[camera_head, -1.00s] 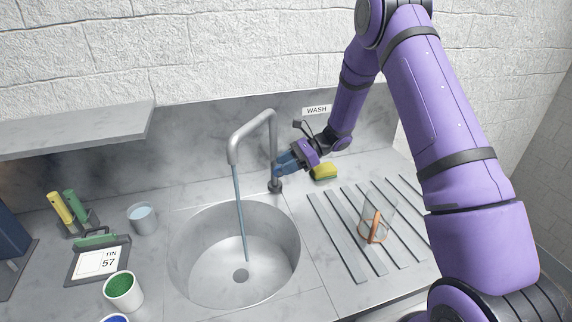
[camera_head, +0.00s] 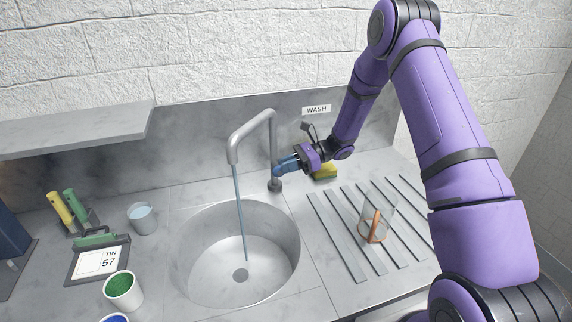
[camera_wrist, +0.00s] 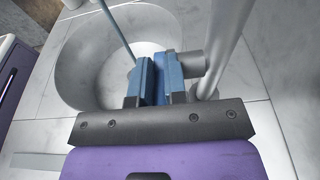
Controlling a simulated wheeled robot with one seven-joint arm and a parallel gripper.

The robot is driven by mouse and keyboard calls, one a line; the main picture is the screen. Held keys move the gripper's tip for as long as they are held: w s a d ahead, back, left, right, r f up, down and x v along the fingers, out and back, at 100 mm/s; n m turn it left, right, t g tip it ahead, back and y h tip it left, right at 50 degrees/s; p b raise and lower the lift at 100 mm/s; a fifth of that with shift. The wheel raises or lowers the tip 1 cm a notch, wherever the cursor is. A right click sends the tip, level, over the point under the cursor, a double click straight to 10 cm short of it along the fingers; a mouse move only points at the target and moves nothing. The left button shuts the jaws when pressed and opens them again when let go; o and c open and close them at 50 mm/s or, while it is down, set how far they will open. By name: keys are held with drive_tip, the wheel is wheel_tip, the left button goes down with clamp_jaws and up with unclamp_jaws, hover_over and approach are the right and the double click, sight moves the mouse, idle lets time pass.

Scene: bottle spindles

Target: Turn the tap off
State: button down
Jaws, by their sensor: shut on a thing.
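The metal tap (camera_head: 272,140) stands behind the sink, its spout arching out over the basin. A thin blue-grey stream of water (camera_head: 241,210) runs from the spout into the sink (camera_head: 202,282). My gripper (camera_head: 284,167) is at the right side of the tap's upright pipe, low down near its base. In the wrist view its blue fingers (camera_wrist: 157,78) are close together, beside a grey stub (camera_wrist: 192,64) of the tap and the pipe (camera_wrist: 228,40). The fingers are shut on the tap's handle, which they mostly hide.
A clear glass (camera_head: 378,220) with an orange item stands on the ribbed drainboard at right. A cup of water (camera_head: 142,218), a brush holder, a card and pots of colour stand left of the sink.

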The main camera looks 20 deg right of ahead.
drive_tip(key=shift+d+f+y, duration=0.15)
drive_tip(key=shift+f+y, duration=0.05)
drive_tip(key=shift+y, duration=0.7)
drive_tip(key=shift+d+f+y, duration=0.1)
drive_tip(key=shift+f+y, duration=0.1)
drive_tip(key=shift+y, duration=0.7)
drive_tip(key=c, duration=1.2)
unclamp_jaws()
drive_tip(key=shift+o, duration=0.2)
drive_tip(key=shift+d, duration=0.1)
drive_tip(key=d+f, duration=0.1)
drive_tip(key=d, duration=0.9)
drive_tip(key=shift+d+f, duration=0.15)
drive_tip(key=shift+d, duration=0.15)
